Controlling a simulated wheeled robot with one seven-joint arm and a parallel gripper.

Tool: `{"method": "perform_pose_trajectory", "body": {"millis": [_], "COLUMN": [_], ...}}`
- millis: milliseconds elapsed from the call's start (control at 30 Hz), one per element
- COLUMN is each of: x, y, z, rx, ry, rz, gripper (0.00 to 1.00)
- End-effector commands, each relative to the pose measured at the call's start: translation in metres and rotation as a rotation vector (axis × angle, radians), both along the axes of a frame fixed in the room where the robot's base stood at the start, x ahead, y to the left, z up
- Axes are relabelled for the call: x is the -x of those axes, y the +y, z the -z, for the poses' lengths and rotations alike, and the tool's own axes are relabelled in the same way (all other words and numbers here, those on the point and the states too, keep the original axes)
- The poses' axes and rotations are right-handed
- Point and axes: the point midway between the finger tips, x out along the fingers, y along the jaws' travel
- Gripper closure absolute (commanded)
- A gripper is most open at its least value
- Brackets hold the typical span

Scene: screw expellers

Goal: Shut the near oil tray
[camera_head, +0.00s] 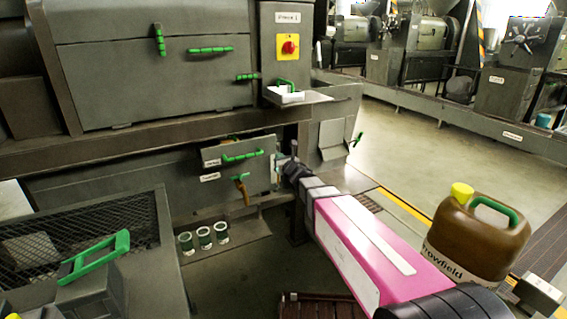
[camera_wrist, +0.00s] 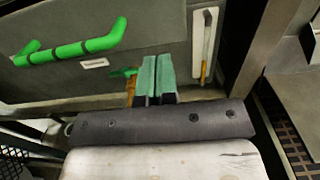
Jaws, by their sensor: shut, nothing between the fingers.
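The oil tray front (camera_head: 225,150) is a grey panel with a green bar handle (camera_head: 242,157) and a small label, under the machine's long beam. It seems to stand out from the body, with a dark gap above its top edge; how far is hard to tell. In the wrist view the grey front (camera_wrist: 150,22) fills the top, with its green handle (camera_wrist: 75,46) at left. My gripper (camera_wrist: 155,75) is shut and empty, its green-padded fingers together, right of the handle. In the head view my gripper (camera_head: 281,165) is at the panel's right end; contact cannot be told.
A green-handled tap (camera_head: 241,186) hangs below the panel. Several green-banded cups (camera_head: 204,237) stand on a low ledge. A mesh-topped grey bin (camera_head: 120,225) is at left. A brown jug (camera_head: 478,240) stands right of my arm. Open floor lies at right.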

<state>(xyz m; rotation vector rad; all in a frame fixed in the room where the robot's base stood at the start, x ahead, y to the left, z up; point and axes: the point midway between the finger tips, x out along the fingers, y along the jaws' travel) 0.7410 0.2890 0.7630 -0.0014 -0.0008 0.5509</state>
Motion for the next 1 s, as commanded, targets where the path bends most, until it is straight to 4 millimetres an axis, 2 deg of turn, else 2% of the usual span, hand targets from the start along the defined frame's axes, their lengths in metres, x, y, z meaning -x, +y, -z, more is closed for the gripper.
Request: {"method": "perform_pose_trajectory", "body": {"millis": [33, 100, 400, 567, 867, 1000], "x": [-0.013, -0.024, -0.066, -0.073, -0.072, -0.08], "y": [0.007, 0.014, 0.039, 0.044, 0.044, 0.048], "z": [0.001, 0.001, 0.001, 0.0, 0.0, 0.001], "rx": [-0.001, -0.001, 0.0, -0.001, -0.001, -0.001], "ry": [-0.001, 0.0, 0.001, 0.002, 0.002, 0.001], "rz": [0.0, 0.0, 0.001, 0.001, 0.001, 0.001], "gripper": [1.0, 1.0, 1.0, 1.0, 1.0, 1.0]}}
